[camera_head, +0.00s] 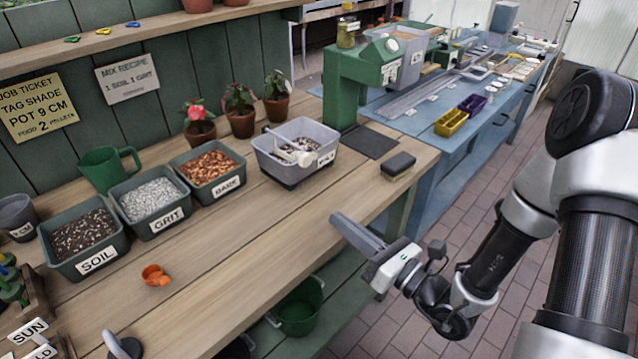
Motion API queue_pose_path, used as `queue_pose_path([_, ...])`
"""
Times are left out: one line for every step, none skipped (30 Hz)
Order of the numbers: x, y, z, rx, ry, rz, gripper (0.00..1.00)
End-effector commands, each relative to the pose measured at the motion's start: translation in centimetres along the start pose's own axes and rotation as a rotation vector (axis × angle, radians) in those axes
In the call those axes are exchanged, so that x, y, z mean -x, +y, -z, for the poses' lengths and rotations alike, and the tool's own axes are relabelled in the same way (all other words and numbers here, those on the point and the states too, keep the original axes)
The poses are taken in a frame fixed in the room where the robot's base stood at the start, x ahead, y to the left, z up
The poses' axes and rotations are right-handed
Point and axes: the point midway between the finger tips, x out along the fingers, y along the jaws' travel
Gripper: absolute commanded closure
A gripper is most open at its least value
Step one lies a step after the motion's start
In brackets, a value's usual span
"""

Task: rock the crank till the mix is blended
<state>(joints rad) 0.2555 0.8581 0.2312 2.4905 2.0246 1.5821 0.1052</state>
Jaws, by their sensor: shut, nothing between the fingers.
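A grey tub (263,157) stands on the wooden bench with speckled mix in it; its front label is too small to read surely. A white crank-like handle (295,152) lies across the tub's top, its thin end toward the upper left. My gripper (337,220) is shut and empty. It hangs near the bench's front edge, below and right of the tub, well apart from the handle. How well the mix is blended cannot be told from here.
Bins of soil (84,236), grit (150,200) and bark (208,170) stand left of the tub. Potted plants (240,122) are behind. A green machine (345,85) and a dark brush (398,165) are to the right. An orange scoop (155,275) lies in front.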

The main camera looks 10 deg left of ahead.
Motion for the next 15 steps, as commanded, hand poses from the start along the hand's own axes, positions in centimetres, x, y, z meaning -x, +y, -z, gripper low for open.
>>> queue_pose_path([-0.1, 0.0, 0.2, -0.015, 0.004, 0.010, 1.00])
queue_pose_path([-0.3, 0.0, 0.2, -0.018, 0.004, 0.011, 1.00])
queue_pose_path([-0.8, 0.0, 0.2, -0.017, 0.004, 0.011, 1.00])
queue_pose_path([-1.2, 0.0, 0.2, -0.016, 0.003, 0.009, 1.00])
queue_pose_path([-1.6, 0.0, 0.2, -0.016, 0.003, 0.008, 1.00])
queue_pose_path([-2.4, 0.1, 0.3, -0.016, 0.004, 0.007, 1.00])
queue_pose_path([-3.0, 0.0, 0.3, -0.014, 0.003, 0.006, 1.00])
queue_pose_path([-3.6, 0.0, 0.3, -0.012, 0.002, 0.006, 1.00])
queue_pose_path([-4.5, 0.1, 0.3, -0.013, 0.003, 0.005, 1.00])
queue_pose_path([-5.2, 0.1, 0.3, -0.013, 0.002, 0.005, 1.00])
queue_pose_path([-5.8, 0.0, 0.3, -0.012, 0.002, 0.005, 1.00])
queue_pose_path([-6.7, 0.0, 0.3, -0.011, 0.002, 0.005, 1.00])
queue_pose_path([-7.4, 0.0, 0.2, -0.011, 0.002, 0.004, 1.00])
queue_pose_path([-8.0, 0.0, 0.3, -0.012, 0.002, 0.005, 1.00])
queue_pose_path([-8.8, -0.1, 0.2, -0.011, 0.002, 0.005, 1.00])
